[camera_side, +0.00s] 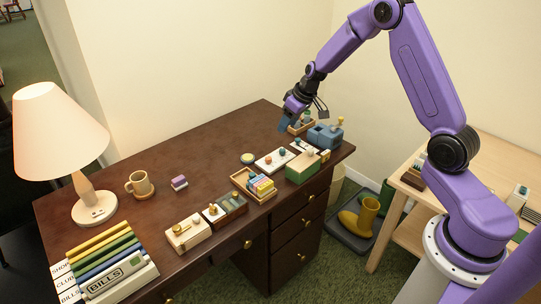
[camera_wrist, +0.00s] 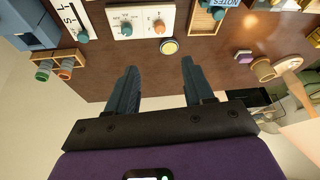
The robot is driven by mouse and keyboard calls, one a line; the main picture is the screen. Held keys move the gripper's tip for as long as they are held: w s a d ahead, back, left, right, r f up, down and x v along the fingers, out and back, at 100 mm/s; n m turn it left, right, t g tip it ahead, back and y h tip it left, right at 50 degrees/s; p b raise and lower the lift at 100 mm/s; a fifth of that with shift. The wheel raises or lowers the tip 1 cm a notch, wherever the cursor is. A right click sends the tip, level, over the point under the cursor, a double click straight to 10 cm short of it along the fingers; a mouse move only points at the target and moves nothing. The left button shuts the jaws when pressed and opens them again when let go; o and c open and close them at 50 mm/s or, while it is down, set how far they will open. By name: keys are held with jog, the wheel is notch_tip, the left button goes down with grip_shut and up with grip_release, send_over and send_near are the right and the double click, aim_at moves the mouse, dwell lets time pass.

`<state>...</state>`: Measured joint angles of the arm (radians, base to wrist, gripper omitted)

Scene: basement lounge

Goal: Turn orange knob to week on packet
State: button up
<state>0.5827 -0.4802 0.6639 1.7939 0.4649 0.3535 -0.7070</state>
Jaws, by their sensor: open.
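A white panel (camera_wrist: 140,22) with a teal knob (camera_wrist: 126,29) and an orange knob (camera_wrist: 159,27) lies on the desk at the top of the wrist view. The panel also shows in the side view (camera_side: 275,166). The word week is not readable. My gripper (camera_wrist: 160,64) is open and empty, above the desk's far end in the side view (camera_side: 303,112), apart from the orange knobs.
A blue box (camera_side: 325,136) and a green box (camera_side: 302,167) stand near the desk's right edge. A wooden tray of colored blocks (camera_side: 254,185) is in front of the panel. A round yellow-topped disc (camera_wrist: 169,46) lies beside it. The desk's back middle is bare.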

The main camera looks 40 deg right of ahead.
aim_at(269, 158)
jog(key=x, duration=1.7)
jog(key=shift+f, duration=0.2)
grip_shut()
